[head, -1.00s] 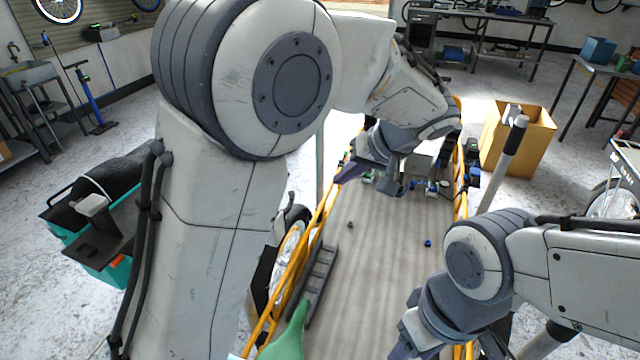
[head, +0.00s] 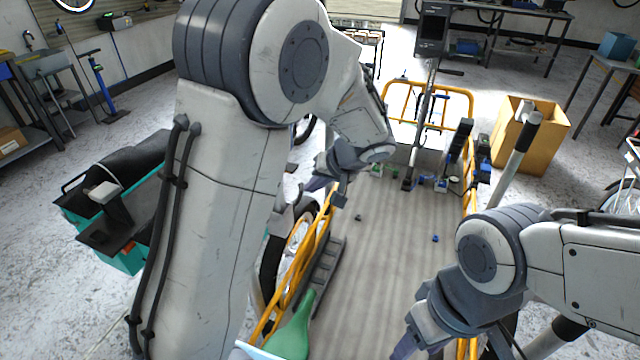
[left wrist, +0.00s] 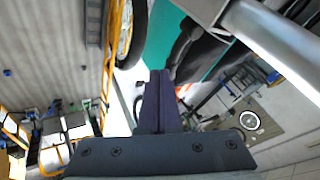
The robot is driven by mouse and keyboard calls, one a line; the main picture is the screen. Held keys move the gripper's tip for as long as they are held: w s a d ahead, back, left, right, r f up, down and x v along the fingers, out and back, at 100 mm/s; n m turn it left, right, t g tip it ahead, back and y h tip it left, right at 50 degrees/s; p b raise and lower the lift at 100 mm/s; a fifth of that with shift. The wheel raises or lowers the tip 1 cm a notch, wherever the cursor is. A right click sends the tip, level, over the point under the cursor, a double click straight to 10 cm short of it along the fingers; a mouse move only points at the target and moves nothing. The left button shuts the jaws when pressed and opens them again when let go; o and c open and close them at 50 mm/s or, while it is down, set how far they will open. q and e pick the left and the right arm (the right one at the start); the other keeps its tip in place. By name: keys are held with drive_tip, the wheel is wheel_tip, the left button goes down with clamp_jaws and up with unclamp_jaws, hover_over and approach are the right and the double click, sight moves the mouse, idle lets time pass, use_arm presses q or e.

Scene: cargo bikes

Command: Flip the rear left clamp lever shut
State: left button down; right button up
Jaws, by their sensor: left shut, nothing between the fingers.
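The cargo bike's grey bed (head: 390,260) lies between yellow side rails (head: 300,262). I cannot pick out the rear left clamp lever for certain. Small green parts (head: 378,170) and blue parts (head: 441,184) sit at the bed's far end. My left gripper (head: 318,184) is at the left rail near that far end, above or just outside it. In the left wrist view its purple fingers (left wrist: 158,88) are together and empty, with the bed to their left. My right gripper (head: 402,350) is low at the bottom edge, its fingers partly cut off.
A black slotted rack (head: 325,270) and a green bottle-like object (head: 292,332) lie along the bed's left side. A teal crate (head: 120,245) with black things stands left. A cardboard box (head: 540,140) stands right of the bed. The bed's middle is mostly clear.

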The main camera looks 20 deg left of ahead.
use_arm(q)
drive_tip(key=shift+w+a+n+g, duration=0.15)
drive_tip(key=shift+a+n+g, duration=0.15)
drive_tip(key=shift+n, duration=0.2)
drive_tip(key=a+n+g, duration=0.1)
drive_tip(key=a+n+g+b, duration=0.1)
drive_tip(key=n, duration=0.1)
drive_tip(key=shift+w+n+y, duration=0.3)
drive_tip(key=a+n+g, duration=0.1)
drive_tip(key=n, duration=0.1)
drive_tip(key=a+n+g+p, duration=0.1)
drive_tip(key=n+g, duration=0.1)
drive_tip(key=a+n+g+h+p, duration=0.1)
drive_tip(key=n, duration=0.1)
drive_tip(key=shift+s+a+n, duration=0.3)
drive_tip(key=shift+s+n, duration=0.1)
drive_tip(key=shift+s+d, duration=0.4)
drive_tip(key=shift+d, duration=0.3)
